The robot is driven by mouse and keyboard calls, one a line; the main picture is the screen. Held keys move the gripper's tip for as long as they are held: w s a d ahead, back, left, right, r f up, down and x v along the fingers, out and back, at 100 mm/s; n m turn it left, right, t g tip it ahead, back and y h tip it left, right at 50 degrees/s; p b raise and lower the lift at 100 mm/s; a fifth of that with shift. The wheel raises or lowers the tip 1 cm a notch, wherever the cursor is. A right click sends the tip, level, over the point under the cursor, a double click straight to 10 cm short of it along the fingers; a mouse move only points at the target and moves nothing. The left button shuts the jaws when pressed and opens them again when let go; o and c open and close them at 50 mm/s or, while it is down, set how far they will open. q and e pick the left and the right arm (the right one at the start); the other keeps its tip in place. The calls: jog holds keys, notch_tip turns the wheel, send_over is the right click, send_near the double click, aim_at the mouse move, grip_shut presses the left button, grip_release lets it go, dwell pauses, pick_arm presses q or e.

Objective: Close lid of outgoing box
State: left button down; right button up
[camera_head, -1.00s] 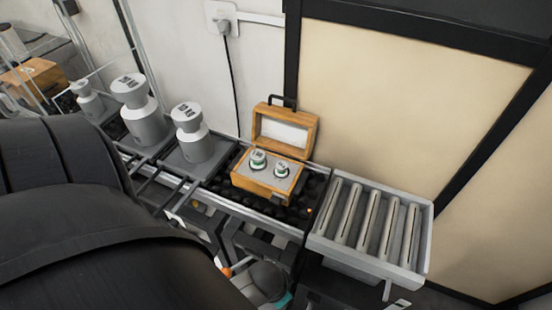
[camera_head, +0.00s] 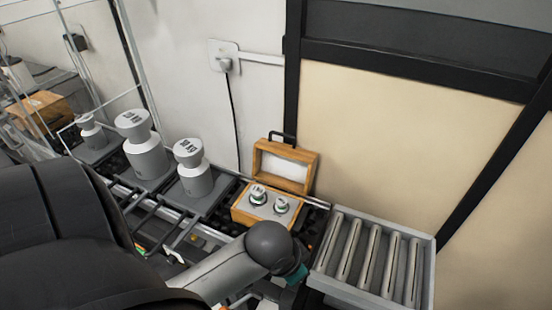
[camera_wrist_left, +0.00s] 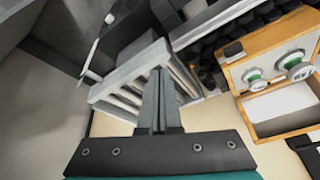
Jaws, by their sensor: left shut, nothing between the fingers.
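The wooden outgoing box (camera_head: 240,216) stands open on the dark conveyor in the head view, with two small weights (camera_head: 258,195) in its grey insert. Its lid (camera_head: 310,168) is upright at the back, white lining facing forward, black handle (camera_head: 283,137) on top. My left forearm reaches in from the lower left, its wrist just in front of the box and partly covering its front. In the left wrist view my left gripper (camera_wrist_left: 158,72) is shut and empty, apart from the box (camera_wrist_left: 240,72) and lid (camera_wrist_left: 258,131) at right. My right gripper is not in view.
A roller tray (camera_head: 427,270) sits right of the box, and shows beyond my fingers in the left wrist view (camera_wrist_left: 115,82). Large grey weights (camera_head: 196,182) stand on platforms to the left. A wall and a beige framed panel (camera_head: 400,130) are close behind.

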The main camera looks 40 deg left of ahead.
pick_arm(q)
jog(key=w+a+r+n+t+y, duration=0.1)
jog(key=w+a+r, duration=0.2)
jog(key=w+a, duration=0.5)
jog(key=w+a+r+n, duration=0.1)
jog(key=w+a+r, duration=0.1)
jog(key=w+a, duration=0.5)
jog(key=w+a+r+n+t+y, duration=0.2)
jog(key=w+a+r+n, duration=0.3)
jog(key=a+r, duration=0.75)
jog(key=shift+m, duration=0.5)
jog(key=shift+a+b+x, duration=0.1)
jog(key=shift+b+x, duration=0.6)
jog(key=shift+x, duration=2.2)
jog(key=shift+a+b+x, duration=0.15)
jog(key=shift+b+x, duration=0.5)
jog(key=shift+x, duration=2.2)
jog(key=shift+s, duration=0.15)
